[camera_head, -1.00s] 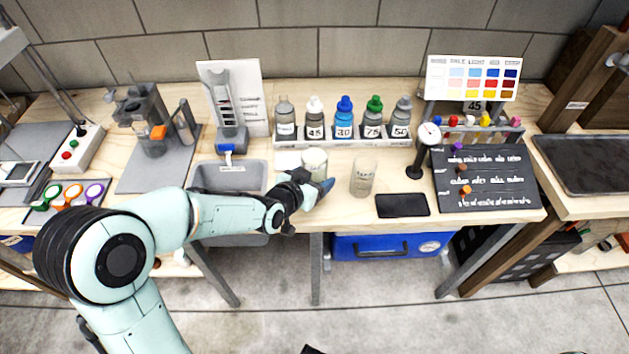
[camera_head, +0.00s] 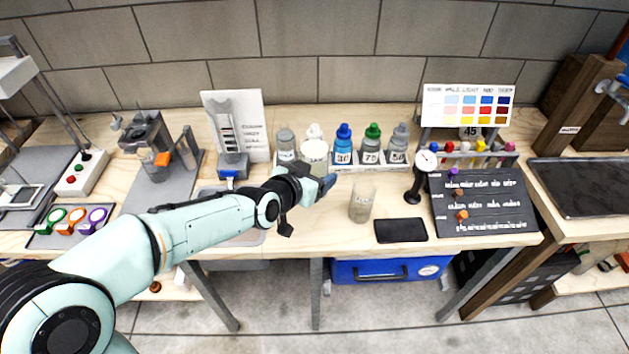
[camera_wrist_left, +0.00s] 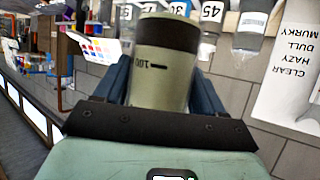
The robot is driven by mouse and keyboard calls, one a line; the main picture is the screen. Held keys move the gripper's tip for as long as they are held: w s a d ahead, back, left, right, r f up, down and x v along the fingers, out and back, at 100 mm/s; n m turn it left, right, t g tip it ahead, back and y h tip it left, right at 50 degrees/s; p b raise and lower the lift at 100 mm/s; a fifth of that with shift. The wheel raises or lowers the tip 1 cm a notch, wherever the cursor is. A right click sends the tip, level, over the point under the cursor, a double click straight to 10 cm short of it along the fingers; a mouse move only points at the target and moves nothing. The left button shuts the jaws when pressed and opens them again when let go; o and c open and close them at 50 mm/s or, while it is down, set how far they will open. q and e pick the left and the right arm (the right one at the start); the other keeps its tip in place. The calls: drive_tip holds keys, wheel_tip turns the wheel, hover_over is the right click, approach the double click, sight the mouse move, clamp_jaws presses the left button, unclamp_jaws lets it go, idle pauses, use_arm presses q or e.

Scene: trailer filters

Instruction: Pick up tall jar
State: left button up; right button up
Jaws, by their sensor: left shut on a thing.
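The tall jar (camera_head: 314,153), pale and cloudy, is held upright by my left gripper (camera_head: 318,183) and appears raised above the bench, in front of the white-capped bottle. A second clear jar (camera_head: 362,203) stands on the bench just right of my gripper. My right gripper is not in view.
A rack (camera_head: 350,163) of numbered bottles stands behind the held jar. A grey tray (camera_head: 243,238) is partly hidden under my left arm. A dial gauge (camera_head: 417,175), black phone-like slab (camera_head: 401,230) and black board (camera_head: 485,205) lie to the right.

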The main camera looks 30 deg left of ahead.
sight(322, 150)
use_arm(q)
wheel_tip(322, 150, up, 4)
drive_tip(key=shift+r+p, duration=0.1)
drive_tip(key=shift+p, duration=0.45)
drive_tip(key=shift+r+p, duration=0.3)
drive_tip(key=shift+r, duration=0.75)
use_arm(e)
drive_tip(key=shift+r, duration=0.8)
use_arm(q)
drive_tip(key=shift+r, duration=0.15)
drive_tip(key=shift+d, duration=0.1)
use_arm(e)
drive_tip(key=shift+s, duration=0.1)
